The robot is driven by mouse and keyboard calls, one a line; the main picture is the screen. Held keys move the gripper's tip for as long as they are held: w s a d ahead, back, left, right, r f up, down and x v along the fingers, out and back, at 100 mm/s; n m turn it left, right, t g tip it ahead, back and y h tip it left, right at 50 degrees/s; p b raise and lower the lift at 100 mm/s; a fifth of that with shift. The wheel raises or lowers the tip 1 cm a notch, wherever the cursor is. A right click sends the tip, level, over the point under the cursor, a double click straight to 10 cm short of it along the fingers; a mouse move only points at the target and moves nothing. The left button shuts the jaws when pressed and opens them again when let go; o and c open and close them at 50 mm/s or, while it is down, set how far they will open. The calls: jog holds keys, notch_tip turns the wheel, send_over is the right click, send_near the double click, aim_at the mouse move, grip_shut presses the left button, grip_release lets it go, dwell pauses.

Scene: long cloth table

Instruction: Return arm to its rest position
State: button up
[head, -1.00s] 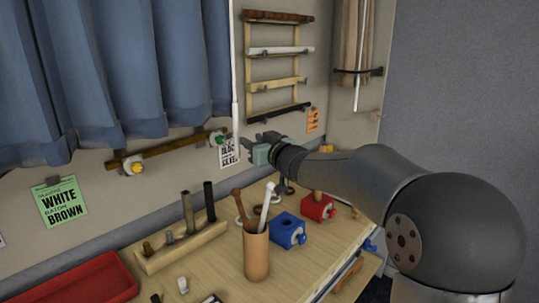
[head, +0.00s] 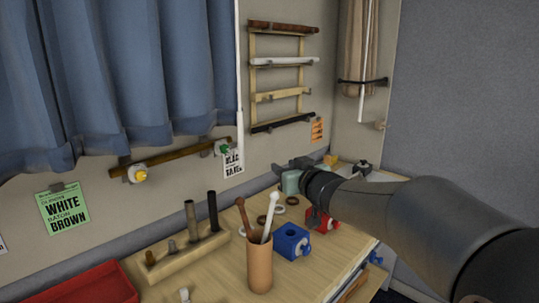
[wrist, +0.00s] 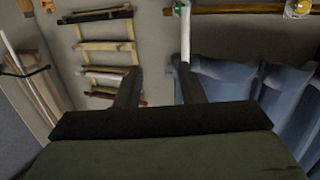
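My gripper (head: 286,172) is over the far part of the wooden table (head: 222,263), close to the back wall. In the wrist view its two dark fingers (wrist: 160,88) stand apart with only bare wall showing between them. Nothing is held. My grey arm reaches in from the right side of the head view and hides part of the table's far right end.
A wooden block with upright rods (head: 186,252) and a red tray (head: 82,286) are left. A wall rack (head: 283,95) hangs behind.

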jog(key=s+d+f+m+g+h, duration=0.2)
jog(key=s+d+f+g+h, duration=0.25)
jog(key=s+f, duration=0.35)
jog(key=s+d+f+m+g+h, duration=0.3)
jog(key=s+d+f+h, duration=0.1)
jog(key=s+d+f, duration=0.3)
jog(key=s+a+f+g+y, duration=0.1)
jog(key=s+f+g, duration=0.2)
jog(key=s, duration=0.7)
jog(key=s+a+f+g, duration=0.1)
jog(key=s+f+g, duration=0.3)
jog(key=s, duration=0.7)
notch_tip(320, 180, down, 2)
jog(key=shift+s+a+f+y, duration=0.1)
jog(key=shift+s+a+y, duration=0.05)
jog(key=shift+a+y, duration=0.2)
jog(key=shift+c, duration=0.2)
